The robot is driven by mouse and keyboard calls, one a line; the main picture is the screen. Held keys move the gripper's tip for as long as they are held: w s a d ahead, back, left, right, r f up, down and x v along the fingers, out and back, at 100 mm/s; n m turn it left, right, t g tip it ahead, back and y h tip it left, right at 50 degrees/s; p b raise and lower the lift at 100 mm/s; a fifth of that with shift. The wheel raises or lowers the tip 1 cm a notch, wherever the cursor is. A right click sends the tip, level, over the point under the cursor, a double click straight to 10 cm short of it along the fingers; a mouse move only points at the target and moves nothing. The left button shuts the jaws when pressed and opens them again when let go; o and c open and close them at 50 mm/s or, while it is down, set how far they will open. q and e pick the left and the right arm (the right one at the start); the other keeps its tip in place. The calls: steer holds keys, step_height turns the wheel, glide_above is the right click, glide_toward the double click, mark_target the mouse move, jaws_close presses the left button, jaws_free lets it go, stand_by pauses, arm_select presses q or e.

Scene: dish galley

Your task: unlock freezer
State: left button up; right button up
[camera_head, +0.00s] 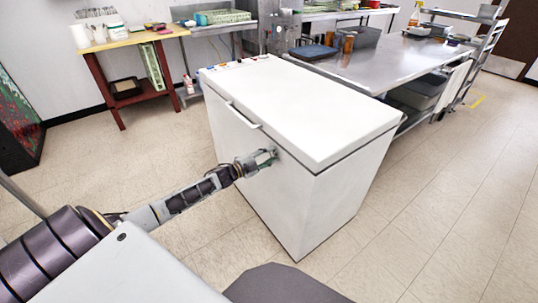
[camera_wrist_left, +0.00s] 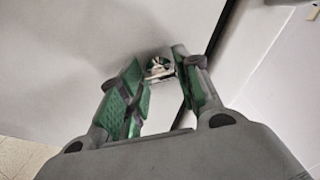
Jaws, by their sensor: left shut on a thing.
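The white chest freezer (camera_head: 260,150) stands in the middle of the head view with its lid down. A handle (camera_head: 243,114) runs along the front, under the lid edge. My left gripper (camera_head: 268,157) is at the freezer's front face, near its right end just below the lid. In the left wrist view, the fingers of the left gripper (camera_wrist_left: 160,78) close around a small metal piece, which looks like a key, at a round lock (camera_wrist_left: 157,62) on the freezer's white front (camera_wrist_left: 80,50). The fingers partly hide this piece. My right gripper is out of view.
A steel table (camera_head: 370,62) with trays and brown containers stands behind the freezer to the right. A wooden-topped stand (camera_head: 130,38) with jars is at the back left. The tiled floor (camera_head: 450,200) to the right is clear.

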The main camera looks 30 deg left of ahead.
arm_select(q)
steer(key=shift+f+m, duration=0.15)
steer(key=shift+m, duration=3.15)
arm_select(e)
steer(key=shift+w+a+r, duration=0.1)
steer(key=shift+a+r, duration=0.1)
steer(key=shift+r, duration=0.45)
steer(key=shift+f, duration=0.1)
arm_select(q)
steer(key=o, duration=1)
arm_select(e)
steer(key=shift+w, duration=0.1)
arm_select(q)
steer(key=shift+s, duration=0.1)
steer(key=shift+v, duration=5.9)
